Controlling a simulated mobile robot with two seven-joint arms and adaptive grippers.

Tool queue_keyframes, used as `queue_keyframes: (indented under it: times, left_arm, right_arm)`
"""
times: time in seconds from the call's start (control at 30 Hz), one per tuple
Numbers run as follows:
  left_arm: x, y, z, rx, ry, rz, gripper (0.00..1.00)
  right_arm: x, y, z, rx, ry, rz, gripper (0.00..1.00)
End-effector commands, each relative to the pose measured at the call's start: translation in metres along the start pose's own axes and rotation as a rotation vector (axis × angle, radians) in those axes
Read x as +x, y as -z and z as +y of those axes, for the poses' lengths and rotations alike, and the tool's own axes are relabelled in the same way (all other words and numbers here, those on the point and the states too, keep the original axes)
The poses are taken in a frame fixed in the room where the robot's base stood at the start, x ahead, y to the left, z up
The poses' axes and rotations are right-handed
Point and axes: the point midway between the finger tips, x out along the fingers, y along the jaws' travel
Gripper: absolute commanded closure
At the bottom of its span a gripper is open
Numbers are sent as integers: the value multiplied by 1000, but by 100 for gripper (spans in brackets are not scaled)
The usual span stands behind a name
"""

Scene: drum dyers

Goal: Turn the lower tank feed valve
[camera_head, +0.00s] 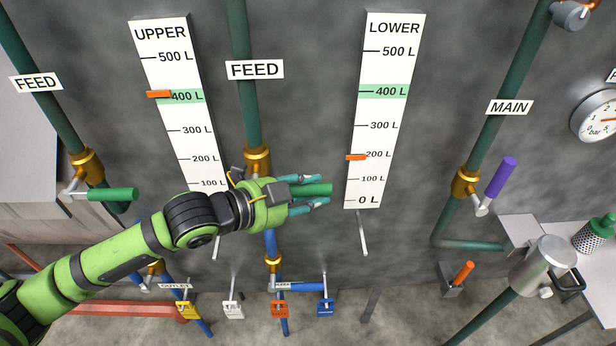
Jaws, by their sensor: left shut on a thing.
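The middle feed valve (257,158) is a brass body on a green pipe under a FEED sign (255,69). It stands between the UPPER and LOWER gauges. Its green lever handle (319,189) points right, roughly level. My left gripper (322,190) reaches in from the lower left and is shut on this handle, whose end shows between the fingers. The gripper hides the lever's root. The LOWER gauge (383,110) has an orange marker (356,157) near 200 L and a green band at 400 L. My right gripper is not in view.
Another feed valve (87,163) with a green handle (113,194) is at the left. The MAIN valve (465,181) at right has a raised purple handle (501,177). The UPPER gauge (165,100) marker sits near 400 L. Several small tagged valves stand below my arm. A metal can (543,263) is at lower right.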

Motion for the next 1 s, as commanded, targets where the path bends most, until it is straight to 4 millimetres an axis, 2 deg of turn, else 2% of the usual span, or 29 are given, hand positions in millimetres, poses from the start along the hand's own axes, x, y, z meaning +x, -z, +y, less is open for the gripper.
queue_keyframes:
  times: [0.2, 0.23, 0.3, 0.63, 0.73, 0.87, 1.0]
  left_arm:
    - [1, -2, 5, -3, -8, -4, 100]
    - [1, -2, 5, -4, -8, -4, 62]
    - [1, -2, 5, -4, -8, -3, 40]
    - [0, -1, 2, -2, -2, -1, 40]
    - [-6, -1, 2, -1, -2, -2, 40]
    - [-24, -2, 2, 0, -2, -4, 40]
    - [-54, -3, 2, 1, -3, -5, 40]
  right_arm:
    - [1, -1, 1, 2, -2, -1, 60]
    - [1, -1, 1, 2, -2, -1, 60]
    - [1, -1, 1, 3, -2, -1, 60]
    - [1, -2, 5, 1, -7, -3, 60]
    - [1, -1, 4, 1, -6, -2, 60]
    - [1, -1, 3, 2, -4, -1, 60]
    - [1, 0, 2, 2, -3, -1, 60]
